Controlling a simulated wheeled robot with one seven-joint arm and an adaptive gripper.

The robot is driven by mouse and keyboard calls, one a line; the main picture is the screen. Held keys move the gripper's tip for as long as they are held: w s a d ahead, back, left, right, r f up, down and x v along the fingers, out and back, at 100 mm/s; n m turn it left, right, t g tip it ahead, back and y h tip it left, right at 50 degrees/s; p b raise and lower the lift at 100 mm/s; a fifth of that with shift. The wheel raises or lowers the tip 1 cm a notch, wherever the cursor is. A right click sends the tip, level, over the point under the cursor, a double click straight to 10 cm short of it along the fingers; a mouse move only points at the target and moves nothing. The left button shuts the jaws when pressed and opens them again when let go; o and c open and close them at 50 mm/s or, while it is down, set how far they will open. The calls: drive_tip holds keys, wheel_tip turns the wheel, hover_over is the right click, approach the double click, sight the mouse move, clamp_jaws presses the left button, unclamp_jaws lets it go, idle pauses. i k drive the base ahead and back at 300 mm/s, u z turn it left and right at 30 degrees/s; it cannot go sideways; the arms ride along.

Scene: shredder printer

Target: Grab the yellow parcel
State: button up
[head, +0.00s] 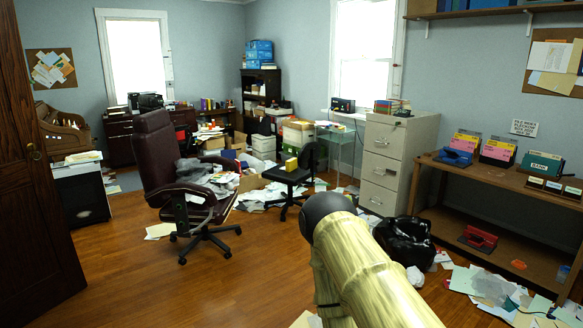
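A small yellow block-shaped thing (291,164), which may be the yellow parcel, sits on the seat of the small black office chair (288,176) in the middle of the room. It is too small in the picture to make out any detail. My own pale yellow arm rises from the bottom of the head view, with a dark rounded joint at its upper end. No gripper fingers show, so I cannot see my gripper. The arm is in the foreground, well short of the chair.
A maroon office chair (165,165) holding papers stands left of the black chair. Papers litter the floor around both. A filing cabinet (392,155), a black bag (404,240) and a wooden shelf table (450,200) line the right. Wood floor (225,285) is clear front left, beside a dark door (35,180).

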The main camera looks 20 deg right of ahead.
sight(290, 164)
drive_tip(key=z, duration=0.1)
drive_tip(key=i, duration=0.5)
drive_tip(key=z, duration=0.45)
drive_tip(key=i, duration=2.05)
drive_tip(key=z, duration=0.4)
drive_tip(key=i, duration=2.25)
drive_tip(key=u, duration=0.5)
drive_tip(key=i, duration=1.95)
drive_tip(key=u, duration=0.35)
